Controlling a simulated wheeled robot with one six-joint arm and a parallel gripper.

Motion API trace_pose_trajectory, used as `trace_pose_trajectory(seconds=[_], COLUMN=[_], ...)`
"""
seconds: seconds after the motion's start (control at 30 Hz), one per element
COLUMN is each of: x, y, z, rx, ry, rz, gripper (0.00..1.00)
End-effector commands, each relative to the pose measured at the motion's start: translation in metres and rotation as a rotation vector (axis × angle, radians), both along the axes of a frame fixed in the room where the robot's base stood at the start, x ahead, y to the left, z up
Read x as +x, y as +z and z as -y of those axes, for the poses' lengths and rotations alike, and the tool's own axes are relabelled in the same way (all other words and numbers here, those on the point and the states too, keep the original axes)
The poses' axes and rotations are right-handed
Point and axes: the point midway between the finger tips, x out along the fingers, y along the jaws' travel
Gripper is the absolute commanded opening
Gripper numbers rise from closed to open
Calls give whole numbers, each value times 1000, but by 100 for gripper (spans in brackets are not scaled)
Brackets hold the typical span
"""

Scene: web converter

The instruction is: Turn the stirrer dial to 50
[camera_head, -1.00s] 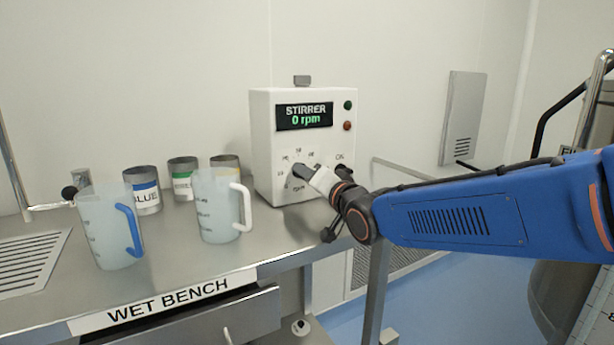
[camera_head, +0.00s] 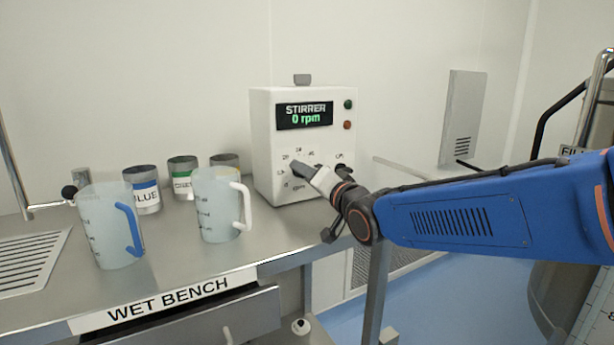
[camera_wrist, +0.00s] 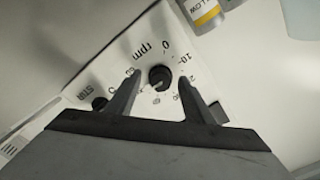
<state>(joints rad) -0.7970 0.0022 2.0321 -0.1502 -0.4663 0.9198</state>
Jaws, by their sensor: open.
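The white stirrer box (camera_head: 262,150) stands on the bench, and its display (camera_head: 305,115) reads 0 rpm. The black stirrer dial (camera_wrist: 159,77) shows in the wrist view, with a pale pointer mark and a ring of printed numbers around it. My gripper (camera_wrist: 158,88) is open, with one dark finger on each side of the dial and a gap visible on both sides.
Two translucent jugs, one with a blue handle (camera_head: 110,230) and one with a white handle (camera_head: 215,205), stand left of the stirrer. Blue (camera_head: 144,190), green (camera_head: 182,178) and yellow (camera_head: 226,161) labelled cans stand behind them. Small green (camera_head: 348,104) and red (camera_head: 347,125) lights are on the box.

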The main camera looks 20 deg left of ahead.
Motion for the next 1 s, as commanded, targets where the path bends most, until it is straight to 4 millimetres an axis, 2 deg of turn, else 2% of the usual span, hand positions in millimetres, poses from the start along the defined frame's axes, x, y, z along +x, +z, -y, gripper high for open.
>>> trace_pose_trajectory(seconds=[0.8, 1.0], x=[-84, -101], y=[1, 1], z=[99, 118], rx=[1, 1], ry=[-1, 1], rz=[0, 0], gripper=[47, 47])
